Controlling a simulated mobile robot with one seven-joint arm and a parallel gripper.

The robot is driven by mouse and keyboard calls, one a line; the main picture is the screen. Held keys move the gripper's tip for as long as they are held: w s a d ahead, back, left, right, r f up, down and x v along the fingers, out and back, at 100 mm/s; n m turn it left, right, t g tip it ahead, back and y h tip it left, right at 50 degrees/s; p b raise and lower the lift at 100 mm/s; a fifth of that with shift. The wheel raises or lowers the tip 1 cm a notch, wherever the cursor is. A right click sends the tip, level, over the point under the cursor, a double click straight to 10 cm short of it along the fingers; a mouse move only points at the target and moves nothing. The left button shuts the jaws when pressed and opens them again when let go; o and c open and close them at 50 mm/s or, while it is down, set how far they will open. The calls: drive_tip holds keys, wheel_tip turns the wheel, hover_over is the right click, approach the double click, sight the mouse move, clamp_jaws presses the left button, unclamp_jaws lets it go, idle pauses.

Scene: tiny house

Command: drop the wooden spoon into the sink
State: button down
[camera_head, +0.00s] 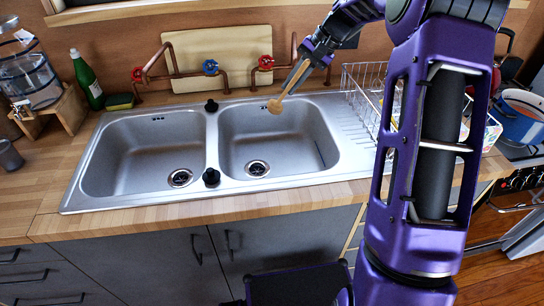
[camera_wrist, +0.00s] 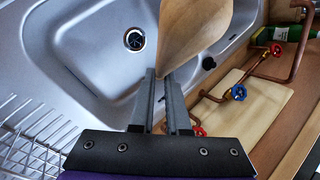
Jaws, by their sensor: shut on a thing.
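My gripper (camera_head: 287,88) is shut on the spoon and points down and left over the sink. The steel sink (camera_head: 130,155) has two basins side by side and a ribbed drainboard on the right. In the wrist view, the spoon (camera_wrist: 190,38) looms large and blurred at the tips of my gripper (camera_wrist: 162,78), and the basin (camera_wrist: 85,50) with its drain lies below. The spoon hides part of the sink there.
A wire dish rack (camera_head: 365,95) stands right of the basins, close to my arm. Copper pipes with red and blue valves (camera_head: 210,67) run behind the sink, before a wooden board (camera_head: 215,45). A green bottle (camera_head: 87,80) and sponge stand back left. The right basin's floor looks mostly clear.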

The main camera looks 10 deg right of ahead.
drive_tip(key=shift+s+f+b, duration=0.1)
drive_tip(key=shift+f+b, duration=0.3)
drive_tip(key=shift+f, duration=2.5)
drive_tip(key=c, duration=0.8)
unclamp_jaws()
drive_tip(key=shift+r, duration=0.1)
drive_tip(key=v, duration=1.7)
drive_tip(key=shift+d+r+p, duration=0.1)
drive_tip(key=shift+p, duration=0.3)
